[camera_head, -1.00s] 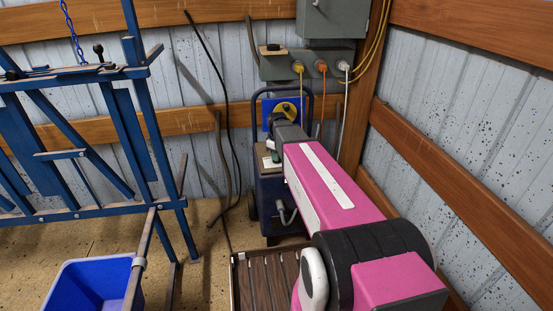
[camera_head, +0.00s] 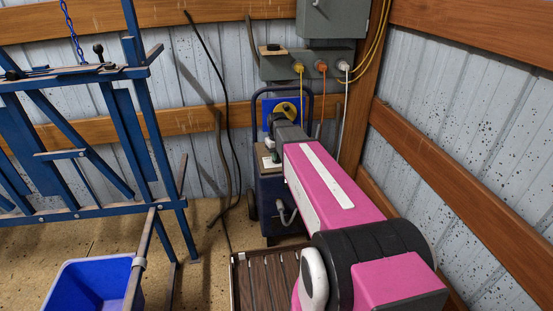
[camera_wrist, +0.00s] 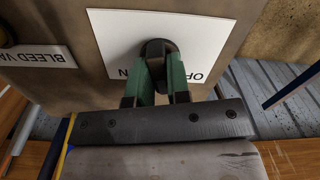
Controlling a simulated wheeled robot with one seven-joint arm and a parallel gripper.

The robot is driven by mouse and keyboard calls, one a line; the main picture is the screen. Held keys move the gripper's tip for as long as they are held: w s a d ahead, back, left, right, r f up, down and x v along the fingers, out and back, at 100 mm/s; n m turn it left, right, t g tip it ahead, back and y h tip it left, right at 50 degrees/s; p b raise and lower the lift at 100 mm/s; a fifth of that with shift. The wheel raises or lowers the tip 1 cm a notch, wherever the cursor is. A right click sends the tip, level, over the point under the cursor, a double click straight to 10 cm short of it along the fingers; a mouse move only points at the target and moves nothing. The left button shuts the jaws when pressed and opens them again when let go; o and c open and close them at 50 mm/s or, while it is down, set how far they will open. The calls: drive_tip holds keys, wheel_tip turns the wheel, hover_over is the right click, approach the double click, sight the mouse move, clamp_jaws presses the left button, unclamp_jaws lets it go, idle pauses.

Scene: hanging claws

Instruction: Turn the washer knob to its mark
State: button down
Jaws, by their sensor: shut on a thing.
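The knob (camera_wrist: 158,48) is a small dark, rounded piece in front of a white label (camera_wrist: 118,30) in the wrist view. My gripper (camera_wrist: 161,72) has green fingers, and they are shut on the knob from both sides. The label carries upside-down letters, partly hidden behind the fingers. I cannot make out a separate mark for the knob. In the head view my gripper (camera_head: 274,158) is at the top of the dark blue cabinet (camera_head: 273,190), and the knob is hidden there by my arm.
A second label reading "BLEED VA" (camera_wrist: 40,57) is beside the knob. A blue plate with a yellow disc (camera_head: 287,108) stands behind my wrist. A blue metal frame (camera_head: 130,140) and blue bin (camera_head: 92,285) are at left. Wooden-railed walls close off the right corner.

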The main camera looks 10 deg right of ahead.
drive_tip(key=m, duration=0.5)
drive_tip(key=shift+m, duration=0.6)
drive_tip(key=m, duration=0.5)
drive_tip(key=c, duration=0.8)
unclamp_jaws()
drive_tip(key=shift+o, duration=0.2)
